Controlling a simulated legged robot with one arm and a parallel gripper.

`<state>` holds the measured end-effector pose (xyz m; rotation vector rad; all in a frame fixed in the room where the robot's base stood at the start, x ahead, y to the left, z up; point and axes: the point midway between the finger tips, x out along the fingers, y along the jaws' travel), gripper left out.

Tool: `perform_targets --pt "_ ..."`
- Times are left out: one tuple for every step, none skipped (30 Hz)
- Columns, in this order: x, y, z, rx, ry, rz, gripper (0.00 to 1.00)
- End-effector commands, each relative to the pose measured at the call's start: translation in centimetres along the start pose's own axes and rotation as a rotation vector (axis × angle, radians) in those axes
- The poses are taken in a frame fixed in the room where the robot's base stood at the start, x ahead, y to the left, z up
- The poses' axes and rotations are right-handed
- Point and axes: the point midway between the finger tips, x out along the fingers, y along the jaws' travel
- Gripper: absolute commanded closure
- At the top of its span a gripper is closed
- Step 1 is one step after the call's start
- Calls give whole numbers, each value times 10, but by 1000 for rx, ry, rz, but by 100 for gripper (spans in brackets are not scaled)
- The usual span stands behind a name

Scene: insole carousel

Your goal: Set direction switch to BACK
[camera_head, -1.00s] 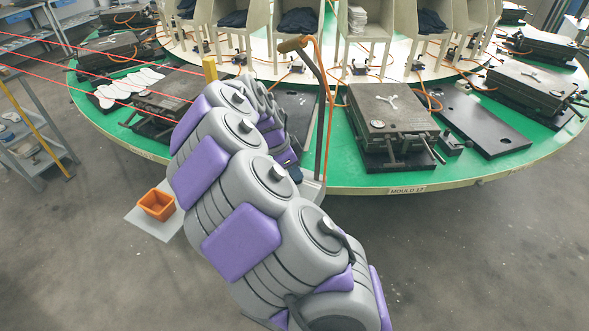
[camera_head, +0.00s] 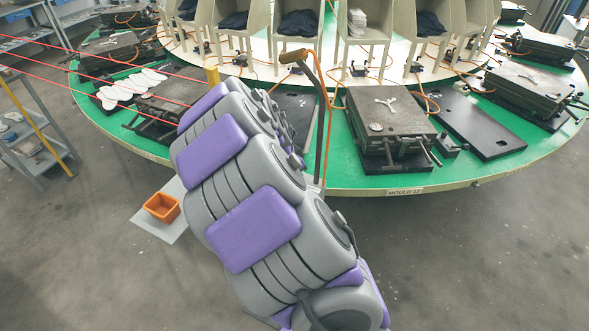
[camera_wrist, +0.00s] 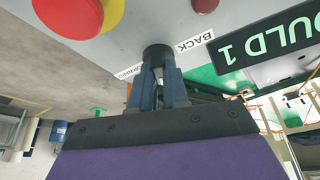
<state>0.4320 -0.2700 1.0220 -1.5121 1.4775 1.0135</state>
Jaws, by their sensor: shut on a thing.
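The direction switch (camera_wrist: 157,53) is a round black knob on a grey control panel in the wrist view. A white label reading BACK (camera_wrist: 194,43) is to the right of the knob. A second label (camera_wrist: 131,71), partly hidden and hard to read, is to its lower left. My gripper (camera_wrist: 159,72) has its two blue-grey fingers closed on the knob from below in the picture. The fingers cover part of the knob, so I cannot tell where it points. In the head view my own arm hides the gripper and the switch.
A red button (camera_wrist: 68,12) on a yellow base and another red part (camera_wrist: 205,5) are on the same panel. A MOULD sign (camera_wrist: 265,43) is at right. The green carousel (camera_head: 335,178) carries several moulds. An orange bin (camera_head: 161,207) stands on the floor at left.

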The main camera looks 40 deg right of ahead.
Motion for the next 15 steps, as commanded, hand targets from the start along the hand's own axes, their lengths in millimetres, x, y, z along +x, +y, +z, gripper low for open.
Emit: perform_targets --pt "-5 -1 0 -41 -2 -20 100" --pt "-4 -1 0 -66 -4 -31 100" --pt "-4 0 0 -102 -2 -46 100" --pt "-4 1 0 -128 -2 -55 100" --pt "-4 1 0 -153 -4 -66 100" --pt "-4 0 -1 -189 -1 -84 100" --pt "-5 0 -1 -216 -1 -94 100" --pt "-5 0 0 -241 -3 -105 100" --pt "-4 1 -1 -276 -1 -119 100" --pt "-4 1 -1 -302 -1 -130 100" --pt "-4 2 -1 -328 -3 -140 100" --pt "-4 2 -1 -364 -2 -154 100" --pt "-4 1 -2 -389 0 -167 100" --pt "-4 1 -2 -415 0 -179 100" --pt "-4 2 -2 -448 -1 -192 100"
